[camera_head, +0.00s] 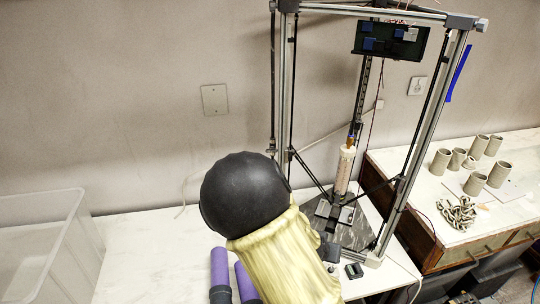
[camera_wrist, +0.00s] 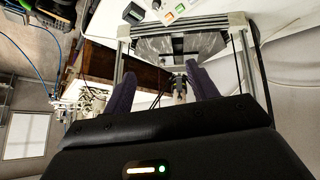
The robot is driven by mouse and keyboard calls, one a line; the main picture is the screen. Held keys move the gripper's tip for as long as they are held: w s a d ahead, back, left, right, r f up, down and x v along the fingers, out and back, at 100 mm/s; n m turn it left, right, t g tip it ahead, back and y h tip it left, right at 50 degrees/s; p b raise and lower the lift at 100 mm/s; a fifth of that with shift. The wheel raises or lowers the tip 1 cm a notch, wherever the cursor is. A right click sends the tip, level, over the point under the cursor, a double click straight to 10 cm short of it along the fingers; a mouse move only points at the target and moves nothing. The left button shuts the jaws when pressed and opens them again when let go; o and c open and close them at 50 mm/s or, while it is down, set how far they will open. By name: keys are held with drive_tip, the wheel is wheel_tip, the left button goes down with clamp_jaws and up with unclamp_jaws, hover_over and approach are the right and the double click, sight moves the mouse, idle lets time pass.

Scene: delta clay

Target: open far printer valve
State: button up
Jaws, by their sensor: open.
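The delta printer (camera_head: 284,85) stands upright on the table, right of centre in the head view. Its pale clay tube (camera_head: 344,172) hangs upright inside the frame. A small blue and orange fitting (camera_head: 351,138) sits at the tube's top; I cannot tell whether it is the valve or how it is set. In the wrist view the printer's base plate (camera_wrist: 160,46) lies beyond my gripper (camera_wrist: 160,70). The purple fingers are apart, with nothing gripped. A small pale-tipped part (camera_wrist: 180,85) shows near the right finger. My arm hides part of the table in the head view.
A clear plastic bin (camera_head: 45,245) stands at the left. Grey clay cups (camera_head: 440,161) and a coiled clay piece (camera_head: 456,213) are on the right-hand table. A small dark device (camera_head: 353,271) lies before the printer. The printer's posts and rods surround the tube.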

drive_tip(key=s+d+r+n+g+y, duration=0.3)
drive_tip(key=s+d+r+g+y, duration=0.1)
drive_tip(key=s+r, duration=0.6)
drive_tip(key=s, duration=0.3)
drive_tip(key=shift+s+d, duration=0.15)
drive_tip(key=shift+s, duration=0.05)
